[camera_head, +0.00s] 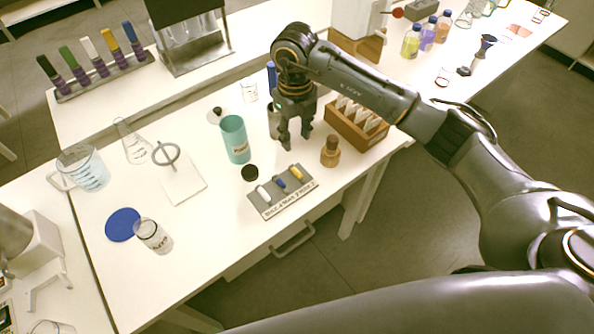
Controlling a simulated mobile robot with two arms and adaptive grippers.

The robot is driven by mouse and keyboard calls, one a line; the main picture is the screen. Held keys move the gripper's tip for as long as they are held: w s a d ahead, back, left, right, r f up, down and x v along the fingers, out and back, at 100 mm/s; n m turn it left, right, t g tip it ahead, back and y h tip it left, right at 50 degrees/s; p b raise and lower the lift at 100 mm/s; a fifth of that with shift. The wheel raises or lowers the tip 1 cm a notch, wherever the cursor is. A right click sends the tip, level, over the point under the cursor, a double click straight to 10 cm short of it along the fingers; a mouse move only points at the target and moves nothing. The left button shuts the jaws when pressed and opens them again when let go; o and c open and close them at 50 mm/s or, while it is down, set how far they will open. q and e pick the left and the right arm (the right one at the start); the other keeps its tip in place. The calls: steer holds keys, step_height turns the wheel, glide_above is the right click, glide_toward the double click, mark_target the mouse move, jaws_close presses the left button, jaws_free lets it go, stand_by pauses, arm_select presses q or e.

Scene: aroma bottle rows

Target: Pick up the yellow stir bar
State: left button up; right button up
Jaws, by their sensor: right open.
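The yellow stir bar (296,173) lies on a small grey rack (268,210) with a printed label, at the rack's right end. A blue stir bar (280,183) is in the middle and a white stir bar (263,194) is at the left end. My right gripper (295,146) points down above the table, behind the rack, with its fingers apart and nothing seen between them. It is apart from the yellow bar. My left gripper is not in view.
A teal cup (235,139) stands left of my right gripper. A brown bottle (331,151) and a wooden box (357,122) stand to its right. The table's front edge is close to the rack.

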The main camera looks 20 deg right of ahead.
glide_above(296, 170)
steer(key=f, duration=0.4)
steer(key=f+p, duration=0.1)
steer(key=f, duration=0.1)
steer(key=shift+w, duration=0.25)
steer(key=f, duration=0.1)
steer(key=f+p, duration=0.1)
steer(key=f, duration=0.2)
steer(key=shift+s+f+p, duration=0.2)
steer(key=shift+s+p, duration=0.15)
steer(key=shift+f, duration=0.5)
jaws_close()
